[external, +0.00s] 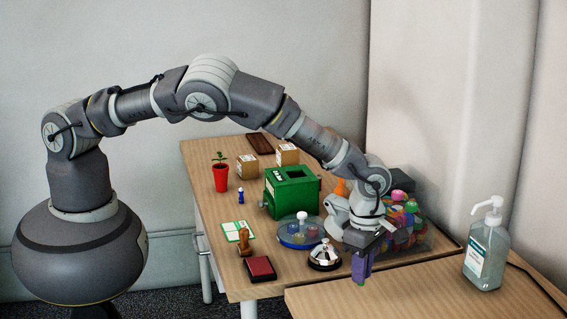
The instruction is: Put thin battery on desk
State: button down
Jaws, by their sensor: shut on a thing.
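My gripper (362,249) points down near the front right of the wooden desk (218,270), beside a silver bell. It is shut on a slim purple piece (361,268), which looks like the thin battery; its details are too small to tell. The purple piece hangs upright close to the seam between this desk and a second wooden desk (420,293) in front. I cannot tell whether its lower end touches a surface.
The silver bell (324,257) is just left of my gripper. A clear bin of colourful caps (412,232) stands behind it. A round blue-based dish (297,239), green box (290,192) and red pad (260,269) are further left. A sanitizer bottle (487,252) stands right; the front desk is otherwise mostly clear.

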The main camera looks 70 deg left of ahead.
jog(key=w, duration=0.1)
jog(key=w+d, duration=0.1)
jog(key=w, duration=0.1)
jog(key=shift+d+f+b, duration=0.15)
jog(key=shift+d+b, duration=0.05)
jog(key=shift+b, duration=0.15)
notch_tip(320, 180, down, 4)
jog(key=shift+r+b, duration=0.15)
jog(key=shift+b, duration=0.85)
jog(key=shift+r, duration=0.2)
jog(key=c, duration=1.6)
grip_release()
jog(key=shift+f, duration=0.2)
jog(key=o, duration=0.5)
jog(key=shift+c, duration=0.2)
jog(key=shift+r, duration=0.15)
